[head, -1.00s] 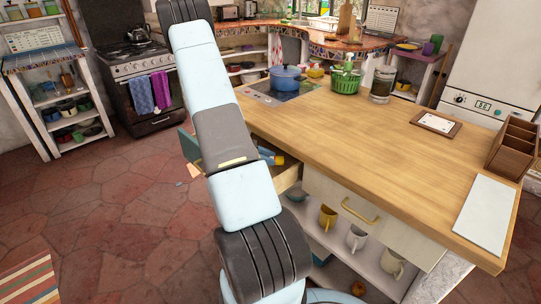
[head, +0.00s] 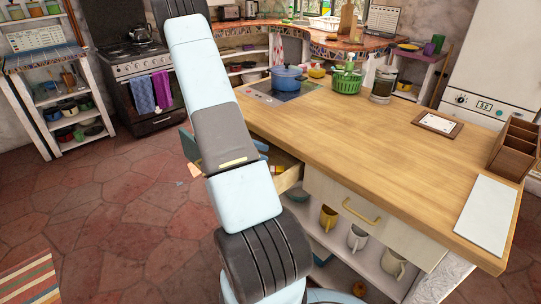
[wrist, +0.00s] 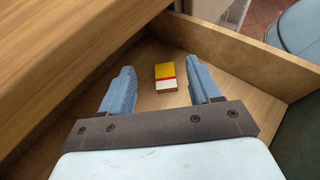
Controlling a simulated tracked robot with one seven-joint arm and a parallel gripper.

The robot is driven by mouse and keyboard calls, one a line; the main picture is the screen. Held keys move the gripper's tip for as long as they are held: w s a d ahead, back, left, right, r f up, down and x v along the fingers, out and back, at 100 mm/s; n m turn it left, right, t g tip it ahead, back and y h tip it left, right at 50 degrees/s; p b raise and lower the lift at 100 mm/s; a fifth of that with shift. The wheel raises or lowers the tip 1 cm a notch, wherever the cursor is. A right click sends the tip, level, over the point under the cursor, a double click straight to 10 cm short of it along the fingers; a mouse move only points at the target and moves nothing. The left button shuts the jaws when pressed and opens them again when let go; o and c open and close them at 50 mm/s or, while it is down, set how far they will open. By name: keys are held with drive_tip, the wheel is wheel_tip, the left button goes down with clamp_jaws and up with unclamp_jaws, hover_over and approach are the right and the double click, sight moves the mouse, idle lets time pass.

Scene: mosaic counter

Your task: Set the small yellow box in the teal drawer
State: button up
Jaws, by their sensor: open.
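The small yellow box (wrist: 166,71), with a red stripe and a white end, lies on the wooden floor of the open teal drawer (wrist: 225,76). In the wrist view it sits between and below my gripper's blue fingers, with clear gaps on both sides. My gripper (wrist: 160,67) is open and empty above it. In the head view the drawer's teal front (head: 188,144) shows left of my arm, and a bit of the yellow box (head: 278,168) shows just right of it. My arm hides most of the drawer and the gripper.
The wooden counter (head: 350,135) overhangs the drawer's left side in the wrist view. A closed drawer with a brass handle (head: 361,211) is alongside, above a shelf of mugs (head: 357,237). A blue pot (head: 287,78) and green basket (head: 347,80) stand at the counter's far end.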

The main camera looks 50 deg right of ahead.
drive_tip(key=v, duration=0.8)
drive_tip(key=a+r+m+t+y, duration=0.2)
drive_tip(key=a+r+t, duration=0.1)
drive_tip(key=a+r, duration=0.65)
drive_tip(key=s+a+r+m+t+y, duration=0.3)
drive_tip(key=s+a+r+t, duration=0.3)
drive_tip(key=s+a+r, duration=0.3)
drive_tip(key=s+a+r+m+t+y, duration=0.2)
drive_tip(key=s+a+r+t, duration=0.5)
drive_tip(key=a+r, duration=0.5)
drive_tip(key=s+a+y, duration=0.1)
drive_tip(key=s+a, duration=0.1)
drive_tip(key=shift+a+r+m+y, duration=0.3)
drive_tip(key=shift+r+m, duration=0.05)
drive_tip(key=shift+m, duration=0.05)
